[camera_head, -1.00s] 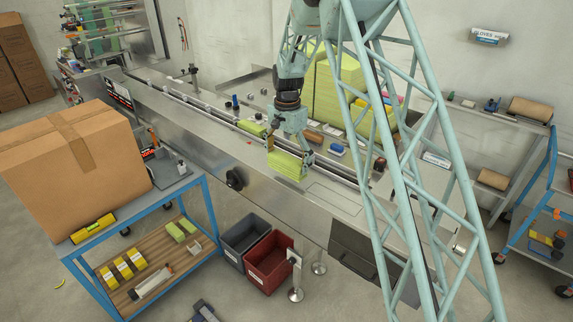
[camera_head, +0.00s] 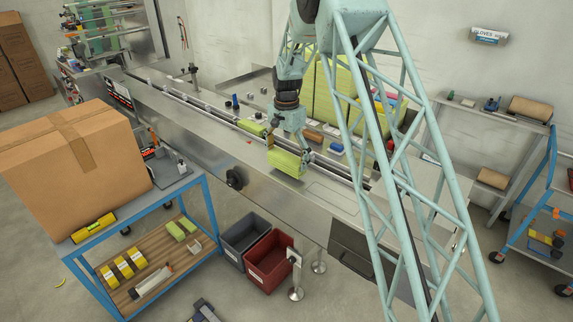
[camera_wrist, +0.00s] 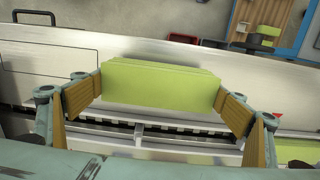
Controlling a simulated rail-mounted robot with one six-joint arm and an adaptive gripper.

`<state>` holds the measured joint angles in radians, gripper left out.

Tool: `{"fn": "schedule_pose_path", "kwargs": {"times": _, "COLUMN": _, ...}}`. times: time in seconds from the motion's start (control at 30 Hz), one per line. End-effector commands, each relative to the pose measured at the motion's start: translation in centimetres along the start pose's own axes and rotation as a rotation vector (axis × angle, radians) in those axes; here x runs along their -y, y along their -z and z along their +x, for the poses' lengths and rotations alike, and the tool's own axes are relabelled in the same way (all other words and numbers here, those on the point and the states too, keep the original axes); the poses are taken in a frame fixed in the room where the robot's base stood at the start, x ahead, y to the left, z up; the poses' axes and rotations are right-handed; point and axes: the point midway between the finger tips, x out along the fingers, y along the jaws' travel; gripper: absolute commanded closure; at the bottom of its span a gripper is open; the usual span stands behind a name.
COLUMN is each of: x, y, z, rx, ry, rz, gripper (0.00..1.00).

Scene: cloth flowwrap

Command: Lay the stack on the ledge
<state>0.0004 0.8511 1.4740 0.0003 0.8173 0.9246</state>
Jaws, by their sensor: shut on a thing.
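The stack (camera_head: 287,161) is a block of yellow-green folded cloths. My gripper (camera_head: 287,152) is shut on it, over the front part of the long steel machine. In the wrist view the stack (camera_wrist: 160,84) spans between my two wooden-faced finger pads, one at each end. The ledge (camera_head: 318,188) is the flat steel strip along the machine's near side. The stack is over or on this strip; I cannot tell whether its underside touches. The ledge also shows in the wrist view (camera_wrist: 200,52) beyond the stack.
A conveyor channel (camera_wrist: 150,133) runs beside the ledge, with another green stack (camera_head: 252,128) in it. Large green piles (camera_head: 335,95) stand behind. A grey bin (camera_head: 243,240) and a red bin (camera_head: 270,262) stand on the floor in front. A blue-framed cart (camera_head: 140,225) is at left.

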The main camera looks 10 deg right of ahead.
Motion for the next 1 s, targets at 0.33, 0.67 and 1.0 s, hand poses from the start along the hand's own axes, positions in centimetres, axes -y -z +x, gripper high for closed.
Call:
{"fn": "schedule_pose_path", "kwargs": {"times": 0.33, "x": 0.1, "y": 0.0, "z": 2.3, "rx": -0.001, "ry": 0.001, "rz": 0.000, "gripper": 0.20}}
{"fn": "schedule_pose_path", "kwargs": {"times": 0.67, "x": 0.0, "y": 0.0, "z": 2.5, "rx": -0.001, "ry": 0.001, "rz": 0.000, "gripper": 0.20}}
{"fn": "schedule_pose_path", "kwargs": {"times": 1.0, "x": 0.0, "y": 0.0, "z": 2.6, "rx": -0.001, "ry": 0.001, "rz": 0.000, "gripper": 0.00}}
